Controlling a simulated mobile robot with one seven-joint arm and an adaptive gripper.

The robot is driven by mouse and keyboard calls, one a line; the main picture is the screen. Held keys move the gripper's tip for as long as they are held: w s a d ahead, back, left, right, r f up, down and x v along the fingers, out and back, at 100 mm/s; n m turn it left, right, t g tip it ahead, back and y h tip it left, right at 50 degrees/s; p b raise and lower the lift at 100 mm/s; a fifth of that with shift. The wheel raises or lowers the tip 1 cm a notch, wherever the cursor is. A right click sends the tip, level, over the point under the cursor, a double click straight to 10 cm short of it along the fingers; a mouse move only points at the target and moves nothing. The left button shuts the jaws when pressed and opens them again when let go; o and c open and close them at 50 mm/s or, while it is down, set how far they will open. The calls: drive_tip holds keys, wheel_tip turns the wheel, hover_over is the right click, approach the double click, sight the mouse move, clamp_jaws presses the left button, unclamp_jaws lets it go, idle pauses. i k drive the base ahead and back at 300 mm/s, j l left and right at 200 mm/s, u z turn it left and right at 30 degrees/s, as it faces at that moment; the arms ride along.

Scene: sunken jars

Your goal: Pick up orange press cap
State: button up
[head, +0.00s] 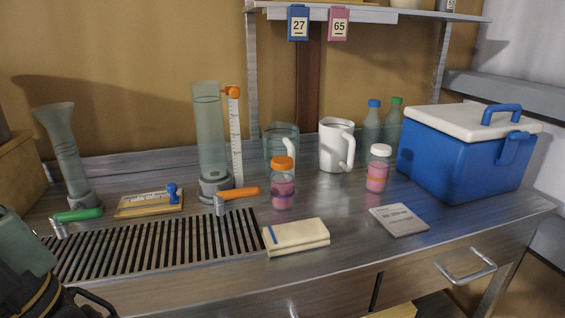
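An orange cap (283,163) sits on top of a small clear jar (283,190) with pink contents. The jar stands upright on the metal bench near the middle. A similar jar (377,172) with a white cap stands to its right. Other orange parts are a clip (232,92) at the top of the white ruler and a tap handle (240,193) left of the orange-capped jar. No fingers of my gripper can be made out. A dark, partly cropped shape fills the lower left corner, and I cannot tell what it is.
A white jug (337,146) and a clear jug (276,140) stand behind the jars. A folded cloth (296,237) lies in front, beside a slotted drain (160,245). A tall cylinder (209,130) stands left, a blue cooler (465,155) right. A shelf (370,14) hangs above.

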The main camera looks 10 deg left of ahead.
sight(279, 162)
drive_tip(key=l+u, duration=0.3)
drive_tip(key=l, duration=0.2)
drive_tip(key=k+l+u, duration=0.15)
drive_tip(key=l+u, duration=0.15)
drive_tip(key=l, duration=0.15)
drive_tip(key=k+l+u, duration=0.1)
drive_tip(key=l+u, duration=0.2)
drive_tip(key=l, duration=0.15)
